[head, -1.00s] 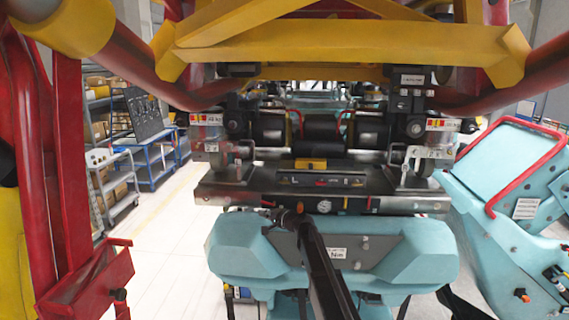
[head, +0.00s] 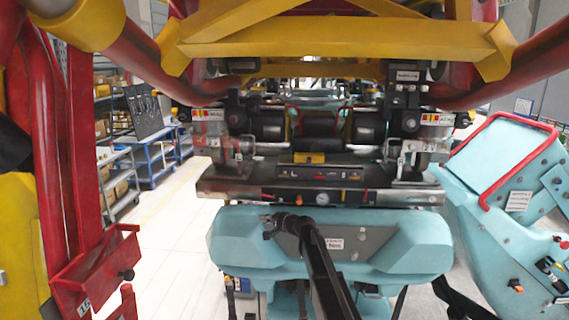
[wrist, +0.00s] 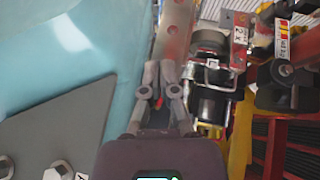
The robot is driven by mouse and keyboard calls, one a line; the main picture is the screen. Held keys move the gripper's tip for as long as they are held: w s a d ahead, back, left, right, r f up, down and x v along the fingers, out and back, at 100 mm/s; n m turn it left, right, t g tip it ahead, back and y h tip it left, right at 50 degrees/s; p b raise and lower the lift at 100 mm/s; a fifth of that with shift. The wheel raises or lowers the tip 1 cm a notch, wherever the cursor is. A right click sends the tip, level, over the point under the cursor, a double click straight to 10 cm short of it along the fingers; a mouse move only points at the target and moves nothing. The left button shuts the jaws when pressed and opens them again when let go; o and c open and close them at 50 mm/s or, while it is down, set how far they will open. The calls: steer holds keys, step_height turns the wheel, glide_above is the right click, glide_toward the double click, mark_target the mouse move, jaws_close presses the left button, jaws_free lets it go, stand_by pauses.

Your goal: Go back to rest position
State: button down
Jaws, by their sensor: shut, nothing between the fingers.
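My gripper (head: 272,226) is at the end of my dark arm in the head view, in front of the teal train part (head: 232,240) with its grey plate and white label. In the wrist view my gripper (wrist: 160,78) shows with its two fingers close together and nothing between them. The teal surface (wrist: 60,60) and a grey bolted plate (wrist: 60,130) fill the left of that view.
A metal undercarriage beam (head: 230,188) with wheels, labels and a gauge lies above the teal part. Red and yellow frames (head: 340,38) surround it. Another teal part (head: 500,190) with a red bar stands at right. Clear floor (head: 165,230) and shelves are at left.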

steer(key=s+d+f+n+g+h+b, duration=0.2)
steer(key=s+d+f+b, duration=0.5)
steer(key=s+f, duration=0.5)
steer(key=s+d+f+n+g+h+b, duration=0.2)
steer(key=s+d+f+g+h+b, duration=0.2)
steer(key=s+f, duration=0.9)
steer(key=s+d+f+n+g+h+b, duration=0.2)
steer(key=s+d+f+h+b, duration=0.4)
steer(key=s+d+f+b, duration=0.5)
steer(key=s+d+f+g, duration=0.1)
steer(key=s+d, duration=0.1)
steer(key=s, duration=0.2)
steer(key=shift+s+d+f+g+h, duration=0.3)
steer(key=shift+s+d+f, duration=0.1)
